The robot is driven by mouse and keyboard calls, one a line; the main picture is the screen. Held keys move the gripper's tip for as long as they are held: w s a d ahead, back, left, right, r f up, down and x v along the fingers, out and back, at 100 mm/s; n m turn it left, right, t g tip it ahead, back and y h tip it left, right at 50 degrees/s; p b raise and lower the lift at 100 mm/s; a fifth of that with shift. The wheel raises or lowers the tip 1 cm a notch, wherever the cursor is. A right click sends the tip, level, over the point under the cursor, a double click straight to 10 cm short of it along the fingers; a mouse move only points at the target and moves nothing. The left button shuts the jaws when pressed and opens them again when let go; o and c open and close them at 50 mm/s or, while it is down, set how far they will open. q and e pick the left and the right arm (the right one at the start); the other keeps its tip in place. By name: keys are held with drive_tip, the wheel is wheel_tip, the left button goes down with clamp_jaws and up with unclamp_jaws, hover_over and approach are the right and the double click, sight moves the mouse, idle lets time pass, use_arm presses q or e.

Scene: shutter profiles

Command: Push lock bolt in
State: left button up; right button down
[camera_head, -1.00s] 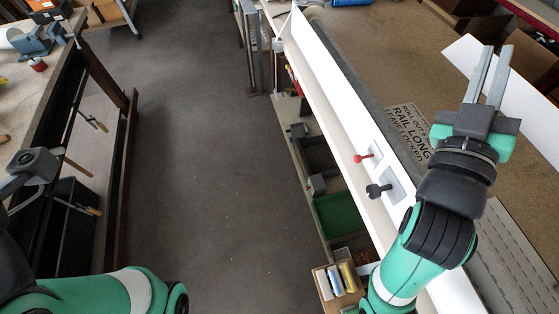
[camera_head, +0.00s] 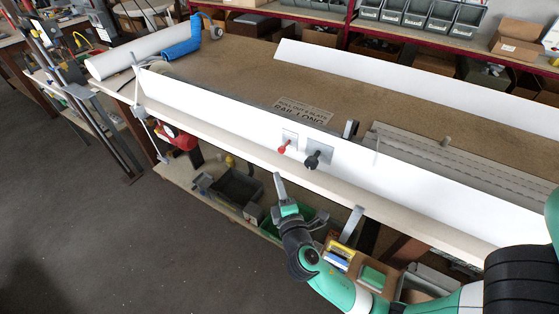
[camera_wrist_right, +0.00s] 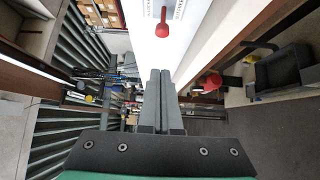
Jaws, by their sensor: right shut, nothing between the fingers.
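A small red knob (camera_head: 283,149) sticks out of a metal plate on the near white face of a long white profile on the bench. A black knob (camera_head: 312,159) on a larger grey plate is just to its right. I cannot tell which knob is the lock bolt. My right gripper (camera_head: 278,180) is below and in front of the red knob, apart from it, fingers up. In the right wrist view the red knob (camera_wrist_right: 162,25) is beyond the fingertips. The right fingers (camera_wrist_right: 160,75) are together and empty. My left gripper is not in view.
A second white profile (camera_head: 420,85) lies farther back on the bench. A printed label (camera_head: 303,112) lies behind the near profile. Bins and boxes (camera_head: 235,187) are below the front edge.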

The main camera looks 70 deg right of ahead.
sight(285, 146)
drive_tip(key=w+d, duration=0.3)
drive_tip(key=d, duration=0.5)
drive_tip(key=d, duration=0.2)
drive_tip(key=shift+s+d, duration=0.15)
drive_tip(key=shift+d, duration=0.25)
drive_tip(key=shift+a, duration=0.1)
